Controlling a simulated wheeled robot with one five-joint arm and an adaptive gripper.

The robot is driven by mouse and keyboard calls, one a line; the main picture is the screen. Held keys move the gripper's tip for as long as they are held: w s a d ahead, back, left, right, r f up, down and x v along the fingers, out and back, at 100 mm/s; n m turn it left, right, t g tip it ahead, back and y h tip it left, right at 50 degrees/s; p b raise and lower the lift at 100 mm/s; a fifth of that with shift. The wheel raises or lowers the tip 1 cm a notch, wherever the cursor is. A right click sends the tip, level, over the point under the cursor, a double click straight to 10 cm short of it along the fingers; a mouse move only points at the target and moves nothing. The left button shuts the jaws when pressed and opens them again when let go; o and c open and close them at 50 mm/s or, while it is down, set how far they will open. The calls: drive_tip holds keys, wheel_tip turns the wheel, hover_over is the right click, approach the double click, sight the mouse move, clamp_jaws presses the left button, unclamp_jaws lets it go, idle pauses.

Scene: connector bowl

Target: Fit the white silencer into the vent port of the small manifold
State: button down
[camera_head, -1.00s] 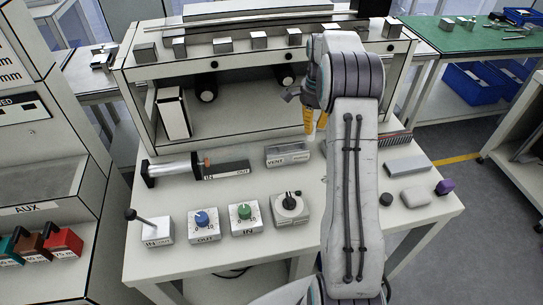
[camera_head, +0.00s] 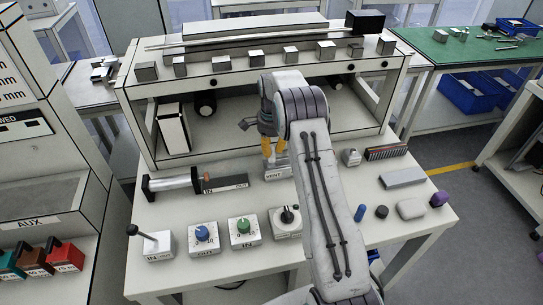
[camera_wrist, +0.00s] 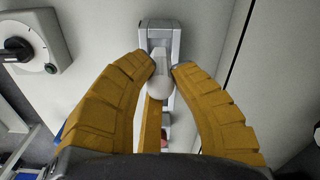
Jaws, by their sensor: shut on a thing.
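The small manifold (camera_head: 277,173) is a grey block with a VENT label on its front, standing on the worktable. In the wrist view the manifold (camera_wrist: 160,27) lies just beyond my fingertips. My gripper (camera_head: 273,153) is over the manifold, with its yellow fingers pointing down. In the wrist view my gripper (camera_wrist: 166,69) is shut on the white silencer (camera_wrist: 157,80), a pale rounded piece between the fingertips. The silencer overlaps the manifold there. The vent port is hidden, and I cannot tell whether the silencer touches it.
A cylinder with a dark block (camera_head: 225,182) lies left of the manifold. A blue knob (camera_head: 202,233), a green knob (camera_head: 243,226) and a black rotary switch (camera_head: 287,216) stand in front. Loose parts and a grey bar (camera_head: 403,178) lie at right. A shelf frame (camera_head: 270,79) rises behind.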

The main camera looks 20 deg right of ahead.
sight(271, 158)
drive_tip(key=shift+f+p, duration=0.55)
drive_tip(key=shift+f, duration=1.5)
drive_tip(key=shift+f, duration=0.1)
drive_tip(key=c, duration=1.1)
unclamp_jaws()
drive_tip(key=shift+c, duration=0.2)
